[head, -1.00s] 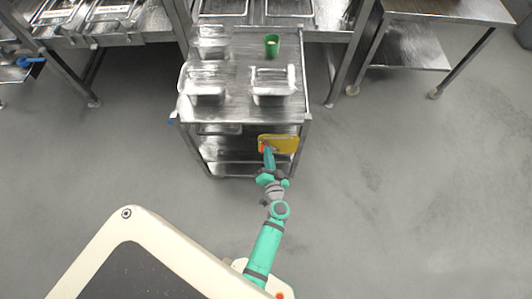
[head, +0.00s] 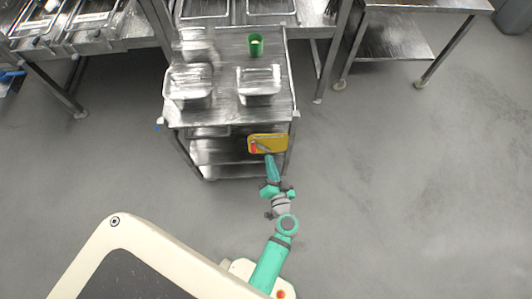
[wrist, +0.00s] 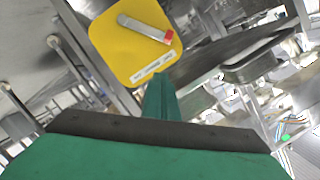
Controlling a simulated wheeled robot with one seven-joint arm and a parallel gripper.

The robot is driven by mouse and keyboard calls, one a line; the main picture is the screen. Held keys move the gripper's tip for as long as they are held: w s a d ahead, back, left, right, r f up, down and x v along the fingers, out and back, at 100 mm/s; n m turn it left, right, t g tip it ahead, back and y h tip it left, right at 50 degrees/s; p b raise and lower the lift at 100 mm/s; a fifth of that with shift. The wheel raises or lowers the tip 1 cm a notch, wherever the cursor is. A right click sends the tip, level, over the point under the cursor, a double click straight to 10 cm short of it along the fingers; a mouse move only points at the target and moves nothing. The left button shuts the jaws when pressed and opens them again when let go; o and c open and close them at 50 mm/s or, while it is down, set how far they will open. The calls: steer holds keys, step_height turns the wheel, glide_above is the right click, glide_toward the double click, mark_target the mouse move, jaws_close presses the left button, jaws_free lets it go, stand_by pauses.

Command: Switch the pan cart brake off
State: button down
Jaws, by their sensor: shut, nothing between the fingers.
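The pan cart (head: 225,118) stands ahead of me, a steel cart with shelves below its top. A yellow brake plate (head: 279,143) is on its front right side. In the wrist view the plate (wrist: 112,55) shows a grey lever (wrist: 140,27) with a red end, lying aslant with the red end to the lower right. A white label with small lettering is on the plate's lower edge; I cannot read it. My gripper (head: 268,158) is shut and empty, just in front of the plate. In the wrist view its tip (wrist: 160,80) is below the lever and apart from it.
Several steel pans, one of them a near pan (head: 188,90), and a green cup (head: 255,45) stand on the cart top. Steel tables (head: 400,5) stand behind on both sides. The grey floor around the cart is clear.

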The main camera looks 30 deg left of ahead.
steer(key=v, duration=0.4)
steer(key=shift+s+a, duration=0.15)
steer(key=shift+a, duration=0.05)
stand_by(0.3)
